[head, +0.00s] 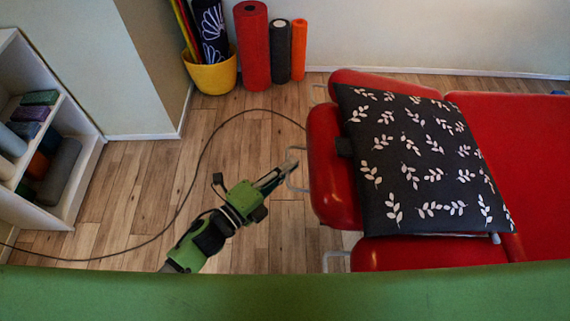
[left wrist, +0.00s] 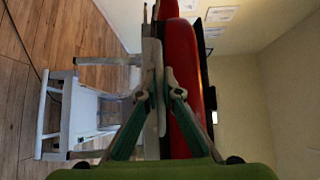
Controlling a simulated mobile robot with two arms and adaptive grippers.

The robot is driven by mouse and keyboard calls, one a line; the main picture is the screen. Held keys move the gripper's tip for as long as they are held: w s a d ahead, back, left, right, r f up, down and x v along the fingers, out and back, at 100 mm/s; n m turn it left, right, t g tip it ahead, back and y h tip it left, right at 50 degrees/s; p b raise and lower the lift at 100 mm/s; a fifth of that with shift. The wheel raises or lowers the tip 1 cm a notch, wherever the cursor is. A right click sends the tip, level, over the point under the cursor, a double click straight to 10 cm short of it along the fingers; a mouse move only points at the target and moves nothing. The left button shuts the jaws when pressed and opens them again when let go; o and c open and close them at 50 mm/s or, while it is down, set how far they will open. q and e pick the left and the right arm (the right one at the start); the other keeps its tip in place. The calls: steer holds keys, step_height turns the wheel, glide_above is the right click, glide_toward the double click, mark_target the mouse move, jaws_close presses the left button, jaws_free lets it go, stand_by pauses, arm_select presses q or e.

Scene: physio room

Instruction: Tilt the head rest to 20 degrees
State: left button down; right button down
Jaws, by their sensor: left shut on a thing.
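The red padded head rest (head: 330,185) is at the left end of the red treatment table (head: 420,254) in the head view. A pale metal handle (head: 292,183) sticks out from its left edge. My left gripper (head: 288,170) reaches this handle from the lower left and is shut on it. In the left wrist view, my fingertips (left wrist: 154,84) are on either side of a grey metal part (left wrist: 152,58) beside the red pad (left wrist: 181,60). The exact tilt angle of the head rest cannot be read. My right gripper is not in view.
A black cushion with white leaves (head: 415,160) lies on the table and partly over the head rest. A black cable (head: 205,150) curves across the floor. Foam rollers (head: 253,50) and a yellow bucket (head: 212,76) stand at the back. A white shelf (head: 85,175) is at left.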

arm_select(q)
steer(key=r+p, duration=0.1)
steer(key=r, duration=0.1)
steer(key=d+r+p, duration=0.1)
steer(key=r, duration=0.1)
steer(key=r+p, duration=0.2)
steer(key=shift+d+r, duration=0.35)
steer(key=shift+d, duration=0.05)
steer(key=shift+f, duration=0.1)
steer(key=c, duration=2.2)
jaws_free()
steer(key=shift+a+f, duration=0.1)
steer(key=shift+s+a, duration=0.1)
steer(key=shift+s, duration=0.05)
steer(key=v, duration=1.1)
steer(key=shift+s+a, duration=0.2)
steer(key=shift+a, duration=0.05)
